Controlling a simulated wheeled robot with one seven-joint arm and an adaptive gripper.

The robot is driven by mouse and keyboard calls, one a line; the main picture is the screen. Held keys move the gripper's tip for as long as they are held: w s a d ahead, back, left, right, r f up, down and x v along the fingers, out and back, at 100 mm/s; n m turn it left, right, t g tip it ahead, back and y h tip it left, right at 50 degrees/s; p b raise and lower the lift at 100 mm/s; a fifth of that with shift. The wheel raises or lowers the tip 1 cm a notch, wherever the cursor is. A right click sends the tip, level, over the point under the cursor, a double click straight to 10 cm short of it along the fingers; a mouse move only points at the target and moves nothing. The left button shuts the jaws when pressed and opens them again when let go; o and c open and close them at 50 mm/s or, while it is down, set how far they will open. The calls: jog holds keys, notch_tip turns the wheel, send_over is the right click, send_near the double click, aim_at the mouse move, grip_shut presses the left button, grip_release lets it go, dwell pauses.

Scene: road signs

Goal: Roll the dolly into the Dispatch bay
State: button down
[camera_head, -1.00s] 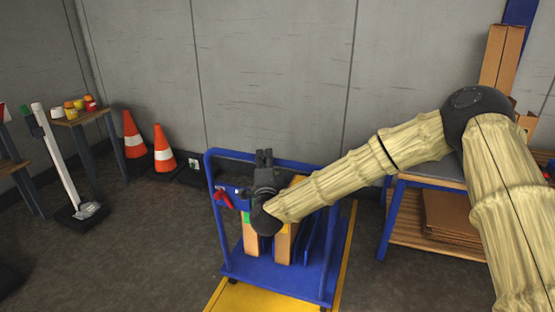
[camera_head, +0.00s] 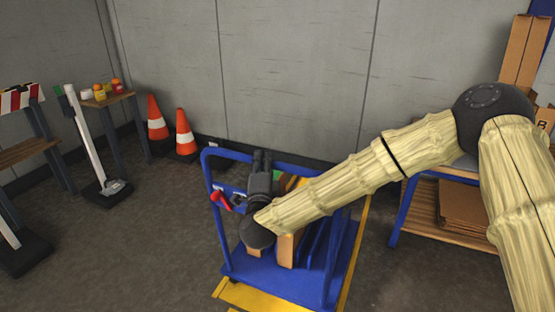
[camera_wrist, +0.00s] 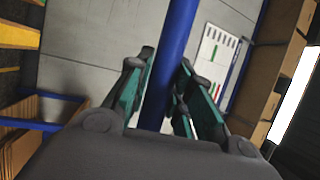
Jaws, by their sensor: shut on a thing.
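The blue dolly (camera_head: 262,272) stands on the floor in front of me in the head view, with a blue tubular handle frame. It carries cardboard boxes and blue upright panels. My gripper (camera_head: 261,160) is at the dolly's handle. In the wrist view, the blue handle bar (camera_wrist: 175,60) runs between the fingers of my gripper (camera_wrist: 158,95), which are shut on it. Yellow floor marking (camera_head: 250,298) shows under and beside the dolly. I cannot tell from these frames which marked area is the Dispatch bay.
Two orange cones (camera_head: 184,132) stand by the back wall. A tall white post on a black base (camera_head: 104,195) and a small wooden table (camera_head: 108,99) stand at left, near a striped barrier (camera_head: 22,97). A blue-legged bench (camera_head: 408,210) stands close at right.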

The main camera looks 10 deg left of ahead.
jog(key=shift+s+f, duration=0.1)
jog(key=shift+s, duration=0.15)
jog(key=c, duration=1.3)
grip_release()
jog(key=shift+o, duration=0.2)
jog(key=shift+s, duration=0.1)
jog(key=v, duration=1.1)
jog(key=shift+s, duration=0.35)
